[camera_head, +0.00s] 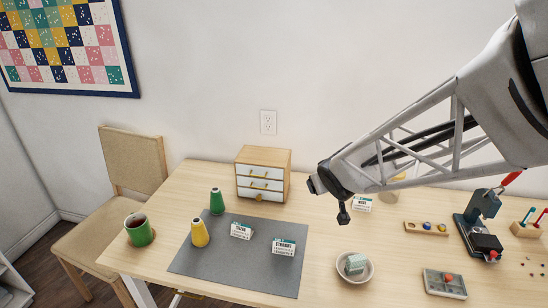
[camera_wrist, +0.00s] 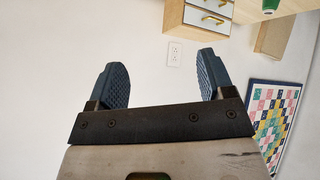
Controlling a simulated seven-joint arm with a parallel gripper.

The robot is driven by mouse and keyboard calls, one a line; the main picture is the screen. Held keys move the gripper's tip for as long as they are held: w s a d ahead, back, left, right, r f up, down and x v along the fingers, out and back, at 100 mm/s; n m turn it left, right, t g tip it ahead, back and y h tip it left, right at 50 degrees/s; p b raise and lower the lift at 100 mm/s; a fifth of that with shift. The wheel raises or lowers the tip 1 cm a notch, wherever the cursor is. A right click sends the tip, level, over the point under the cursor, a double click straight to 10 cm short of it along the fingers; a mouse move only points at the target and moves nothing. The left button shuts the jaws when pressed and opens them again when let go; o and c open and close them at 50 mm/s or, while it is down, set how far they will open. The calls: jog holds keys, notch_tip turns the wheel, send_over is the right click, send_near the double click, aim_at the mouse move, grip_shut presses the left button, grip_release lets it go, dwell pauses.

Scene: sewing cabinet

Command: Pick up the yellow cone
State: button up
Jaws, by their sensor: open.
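The yellow cone (camera_head: 200,233) stands upright on the left part of the grey mat (camera_head: 235,262) in the head view. A green cone (camera_head: 217,200) stands just behind it, at the mat's back left edge. My gripper (camera_head: 343,214) hangs above the table to the right of the mat, well apart from the yellow cone. In the wrist view its two blue fingers (camera_wrist: 162,85) are spread wide with nothing between them. The yellow cone is not seen in the wrist view.
A green mug (camera_head: 138,230) stands left of the yellow cone. A small drawer cabinet (camera_head: 263,174) stands behind the mat.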

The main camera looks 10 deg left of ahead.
jog(key=w+a+f+n+y, duration=0.3)
jog(key=a+f, duration=0.1)
jog(key=a, duration=0.6)
jog(key=n+g+y, duration=0.6)
jog(key=g+y, duration=0.1)
send_near(201, 222)
jog(key=x, duration=0.5)
jog(key=shift+w+a, duration=0.1)
jog(key=shift+w, duration=0.15)
jog(key=shift+s+a+f+y, duration=0.25)
jog(key=shift+a+f+y, duration=0.05)
jog(key=shift+f, duration=0.05)
jog(key=shift+a, duration=0.1)
jog(key=shift+x, duration=1.2)
